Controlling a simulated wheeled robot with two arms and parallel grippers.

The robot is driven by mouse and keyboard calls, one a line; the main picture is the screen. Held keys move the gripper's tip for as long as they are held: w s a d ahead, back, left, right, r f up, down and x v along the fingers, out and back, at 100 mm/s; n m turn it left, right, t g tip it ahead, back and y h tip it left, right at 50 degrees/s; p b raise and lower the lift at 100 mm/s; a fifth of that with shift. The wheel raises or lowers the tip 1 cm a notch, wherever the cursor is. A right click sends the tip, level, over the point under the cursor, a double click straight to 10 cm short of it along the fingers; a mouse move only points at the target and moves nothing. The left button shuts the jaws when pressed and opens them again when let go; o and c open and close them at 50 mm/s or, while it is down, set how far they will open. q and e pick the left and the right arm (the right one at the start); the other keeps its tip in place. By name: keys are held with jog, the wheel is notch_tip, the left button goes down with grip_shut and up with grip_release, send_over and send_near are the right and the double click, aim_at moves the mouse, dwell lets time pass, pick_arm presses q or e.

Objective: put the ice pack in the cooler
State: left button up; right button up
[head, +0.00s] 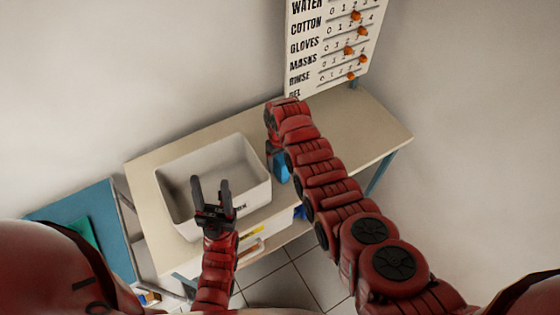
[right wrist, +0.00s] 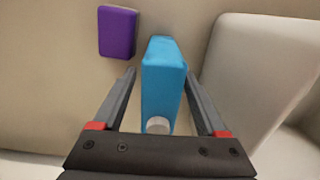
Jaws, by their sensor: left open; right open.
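A blue block with a grey round cap, which looks like the ice pack (right wrist: 163,85), stands on the table and also shows in the head view (head: 282,168), partly covered by my right arm. My right gripper (right wrist: 158,72) is open, with its two fingers on either side of the blue block. I cannot tell whether they touch it. The white open box, which looks like the cooler (head: 262,190), stands just left of it in the head view and looks empty inside. My left gripper (head: 211,183) is open and empty, in front of or over the box's near side.
A purple block (right wrist: 117,32) lies on the table near the blue one. The beige table (head: 375,125) is clear at its right end. A board with words and orange sliders (head: 335,45) stands behind. A blue panel with a green item (head: 85,232) is at the left.

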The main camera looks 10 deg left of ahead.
jog(key=shift+r, duration=0.35)
jog(key=shift+w, duration=0.1)
jog(key=shift+r, duration=0.4)
notch_tip(320, 180, up, 8)
jog(key=shift+f+b, duration=0.15)
jog(key=shift+b, duration=1)
notch_tip(320, 180, up, 2)
jog(key=shift+r+p, duration=0.1)
jog(key=shift+p, duration=0.9)
jog(key=shift+r+p, duration=0.55)
jog(key=shift+f, duration=0.1)
